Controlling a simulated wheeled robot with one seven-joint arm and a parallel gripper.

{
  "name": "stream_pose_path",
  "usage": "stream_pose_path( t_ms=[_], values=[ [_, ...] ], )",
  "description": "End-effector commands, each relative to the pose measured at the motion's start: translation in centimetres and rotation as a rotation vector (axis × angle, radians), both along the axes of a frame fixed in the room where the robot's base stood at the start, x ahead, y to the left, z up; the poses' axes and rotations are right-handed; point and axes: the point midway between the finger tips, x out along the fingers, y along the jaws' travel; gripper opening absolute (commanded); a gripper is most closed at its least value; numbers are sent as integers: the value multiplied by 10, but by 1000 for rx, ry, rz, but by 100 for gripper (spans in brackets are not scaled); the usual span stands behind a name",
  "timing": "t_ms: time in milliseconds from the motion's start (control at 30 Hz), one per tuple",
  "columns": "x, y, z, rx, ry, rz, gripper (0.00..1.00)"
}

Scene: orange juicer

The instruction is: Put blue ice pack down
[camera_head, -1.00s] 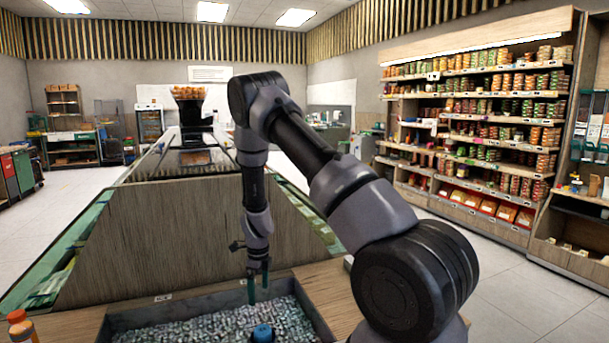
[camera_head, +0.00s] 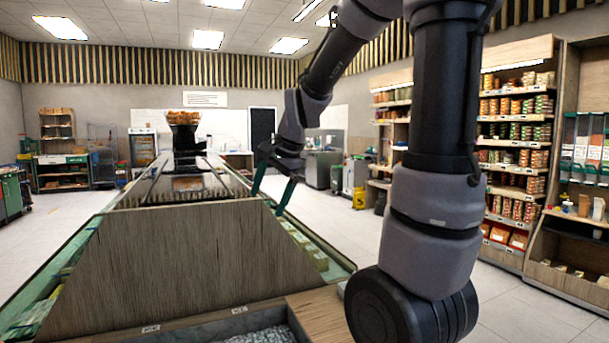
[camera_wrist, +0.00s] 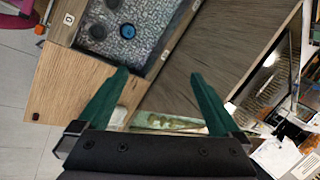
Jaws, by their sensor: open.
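My gripper (camera_head: 268,203) is open and empty, raised above the counter in the head view. Its two green fingers are spread apart in the wrist view (camera_wrist: 160,75). A small round blue object (camera_wrist: 127,31), which looks like the blue ice pack, lies on the grey ice in a bin (camera_wrist: 160,55) in the wrist view. It is well apart from my fingers. In the head view only a strip of the ice bed (camera_head: 262,336) shows at the bottom edge, and the blue object is out of view.
A wooden ledge (camera_head: 318,312) borders the bin. The long wooden counter (camera_head: 190,260) stands beyond it. Stocked shelves (camera_head: 515,130) line the right wall. Open floor lies between.

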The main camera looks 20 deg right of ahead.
Motion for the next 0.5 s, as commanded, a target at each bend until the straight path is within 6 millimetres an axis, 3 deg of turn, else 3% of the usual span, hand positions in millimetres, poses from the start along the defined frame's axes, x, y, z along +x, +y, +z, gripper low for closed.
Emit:
stream_pose_path(
  t_ms=[33,200,500],
  values=[
    [-15,-3,15,-23,-42,49,100],
    [-65,-13,47,-127,-160,233,100],
    [-138,-24,71,-325,-315,485,100]
  ],
)
